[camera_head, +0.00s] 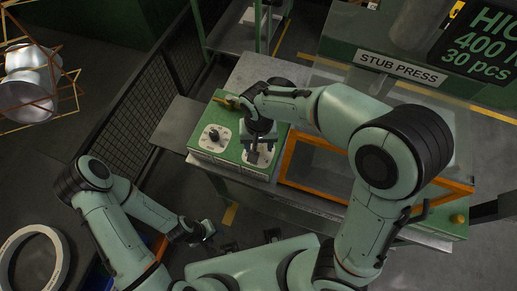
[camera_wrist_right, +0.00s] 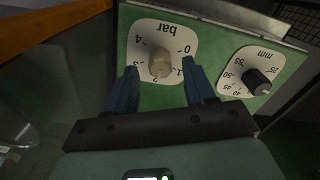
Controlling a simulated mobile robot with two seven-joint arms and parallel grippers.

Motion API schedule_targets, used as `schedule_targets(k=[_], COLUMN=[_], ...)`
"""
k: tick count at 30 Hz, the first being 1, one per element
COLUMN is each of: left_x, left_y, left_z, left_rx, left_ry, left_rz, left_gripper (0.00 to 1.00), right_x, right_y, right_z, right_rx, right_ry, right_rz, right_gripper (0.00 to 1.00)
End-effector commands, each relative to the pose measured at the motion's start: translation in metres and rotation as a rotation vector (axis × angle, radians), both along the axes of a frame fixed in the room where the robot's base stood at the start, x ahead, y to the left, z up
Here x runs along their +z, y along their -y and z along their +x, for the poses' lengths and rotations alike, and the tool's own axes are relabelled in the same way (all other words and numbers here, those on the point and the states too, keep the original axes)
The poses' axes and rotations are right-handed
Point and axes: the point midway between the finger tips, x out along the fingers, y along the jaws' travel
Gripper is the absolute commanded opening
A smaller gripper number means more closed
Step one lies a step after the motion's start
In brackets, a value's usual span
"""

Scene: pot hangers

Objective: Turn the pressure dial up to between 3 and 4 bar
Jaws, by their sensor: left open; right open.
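The pressure dial is a white plate marked "bar" (camera_wrist_right: 180,38) with a beige knob (camera_wrist_right: 160,64) on a green panel. Its scale runs from 0 to 4 and appears upside down in the right wrist view. The knob's lower end lies near the 2, but its exact pointing is hard to tell. My right gripper (camera_wrist_right: 161,73) is open, with one blue finger on each side of the knob and gaps visible; contact is not visible. In the head view the right gripper (camera_head: 258,150) partly covers this dial. My left gripper (camera_head: 208,229) is open, low and away from the panel.
A second dial marked "mm" with a black knob (camera_wrist_right: 257,82) sits beside the bar dial. An orange-framed opening (camera_head: 318,168) of the stub press is right of the panel. A black mesh fence (camera_head: 125,100) stands to the left.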

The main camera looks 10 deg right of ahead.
Motion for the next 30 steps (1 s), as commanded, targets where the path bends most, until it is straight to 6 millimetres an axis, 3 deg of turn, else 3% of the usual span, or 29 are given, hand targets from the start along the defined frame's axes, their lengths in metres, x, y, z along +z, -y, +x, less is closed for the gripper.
schedule_targets(k=[1, 4, 17, 20, 30], left_x=[-0.0086, -0.0136, -0.0142, -0.0142, -0.0143], left_y=[0.0001, 0.0001, 0.0, -0.0001, 0.0], left_z=[-0.0059, -0.0093, -0.0094, -0.0094, -0.0095], left_rx=[0.0, 0.0, 0.0, 0.0, 0.0], left_ry=[-0.007, -0.01, -0.01, -0.01, -0.01], left_rz=[0.0, 0.0, 0.0, 0.0, 0.0], left_gripper=[0.43, 0.43, 0.43, 0.43, 0.43], right_x=[-0.0111, -0.0183, -0.0195, -0.0196, -0.0196], right_y=[0.0005, 0.0001, 0.0, 0.0004, 0.0008], right_z=[-0.0015, -0.0008, 0.0006, 0.0006, 0.0005], right_rx=[-0.001, 0.0, 0.013, 0.113, 0.684], right_ry=[-0.003, -0.002, 0.001, 0.0, 0.0], right_rz=[-0.001, -0.001, 0.001, 0.001, 0.0], right_gripper=[0.54, 0.54, 0.54, 0.54, 0.54])
